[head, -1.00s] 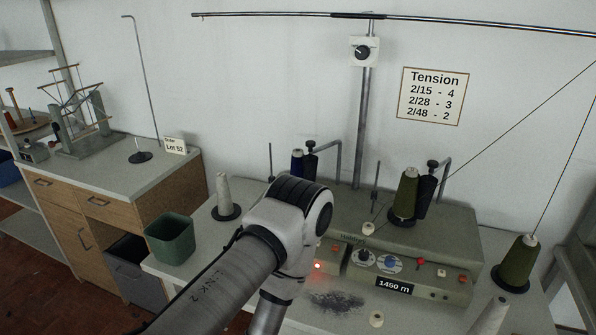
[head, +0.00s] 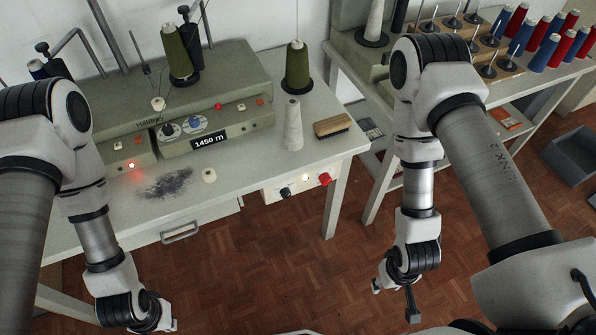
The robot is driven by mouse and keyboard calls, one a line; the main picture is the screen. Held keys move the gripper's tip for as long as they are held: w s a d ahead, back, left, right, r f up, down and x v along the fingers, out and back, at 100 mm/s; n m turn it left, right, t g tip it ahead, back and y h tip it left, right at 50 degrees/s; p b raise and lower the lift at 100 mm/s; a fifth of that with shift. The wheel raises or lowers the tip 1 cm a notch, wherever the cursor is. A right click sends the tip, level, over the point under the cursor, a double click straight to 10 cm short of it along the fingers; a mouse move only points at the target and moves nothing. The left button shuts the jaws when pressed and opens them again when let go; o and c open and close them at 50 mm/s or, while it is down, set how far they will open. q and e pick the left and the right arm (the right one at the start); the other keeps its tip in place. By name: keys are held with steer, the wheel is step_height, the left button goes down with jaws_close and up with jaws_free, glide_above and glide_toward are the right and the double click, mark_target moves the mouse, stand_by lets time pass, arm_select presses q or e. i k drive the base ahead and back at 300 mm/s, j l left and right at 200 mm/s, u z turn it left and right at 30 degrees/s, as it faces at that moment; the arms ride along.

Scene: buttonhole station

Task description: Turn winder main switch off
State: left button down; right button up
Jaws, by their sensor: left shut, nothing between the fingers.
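The winder (head: 240,90) is a long grey-green machine on the pale table at the left, with a 1450 m display and several knobs. A white switch panel (head: 300,188) hangs under the table's front right edge. It carries a black rotary knob (head: 286,192), a small pale light and a red knob (head: 325,179). Which of these is the main switch I cannot read. My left gripper (head: 165,322) is shut and empty at the bottom left, in front of the table. My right gripper (head: 394,301) looks open and empty over the floor, right of the panel.
A cone of pale thread (head: 292,125) and a wooden brush (head: 332,126) stand near the table's right end. A red light (head: 131,166) glows by dark lint (head: 166,184). A spool table (head: 350,48) is at the right. The floor between is clear.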

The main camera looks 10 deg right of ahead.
mark_target(325, 179)
steer(key=l, duration=2.95)
steer(key=k, duration=0.1)
